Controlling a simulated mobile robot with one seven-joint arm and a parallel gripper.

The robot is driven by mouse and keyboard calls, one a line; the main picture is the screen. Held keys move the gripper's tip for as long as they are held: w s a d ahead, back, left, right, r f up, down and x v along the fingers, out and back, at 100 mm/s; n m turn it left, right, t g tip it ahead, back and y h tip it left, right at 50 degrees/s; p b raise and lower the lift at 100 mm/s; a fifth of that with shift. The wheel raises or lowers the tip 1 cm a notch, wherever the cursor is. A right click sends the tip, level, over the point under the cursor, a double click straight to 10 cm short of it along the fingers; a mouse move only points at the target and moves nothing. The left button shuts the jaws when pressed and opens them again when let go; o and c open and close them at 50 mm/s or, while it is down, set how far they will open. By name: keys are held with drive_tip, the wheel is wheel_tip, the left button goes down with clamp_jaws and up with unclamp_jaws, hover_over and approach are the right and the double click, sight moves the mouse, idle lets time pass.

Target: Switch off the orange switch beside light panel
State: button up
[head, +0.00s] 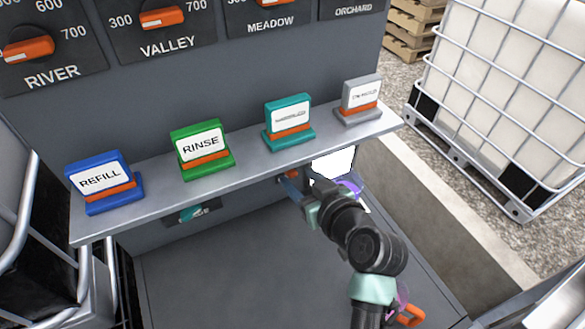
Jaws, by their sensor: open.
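A bright white light panel (334,162) shows below the shelf, right of centre, partly covered by my arm. A small orange patch (292,174), which looks like the orange switch, sits just left of the panel under the shelf edge. My gripper (289,186) is open and reaches under the shelf, with its fingers close to that orange patch. I cannot tell whether they touch. Most of the switch is hidden by the gripper and the shelf, so its position cannot be read.
A grey shelf (235,154) crosses above my gripper. It bears blue REFILL (98,203), green RINSE (188,166), teal (272,139) and grey (350,118) blocks. Dials with orange knobs (162,17) are above. A caged white tank (500,95) stands right. An orange handle (410,315) is lower right.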

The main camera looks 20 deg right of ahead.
sight(294, 174)
drive_tip(key=shift+x, duration=2)
clamp_jaws()
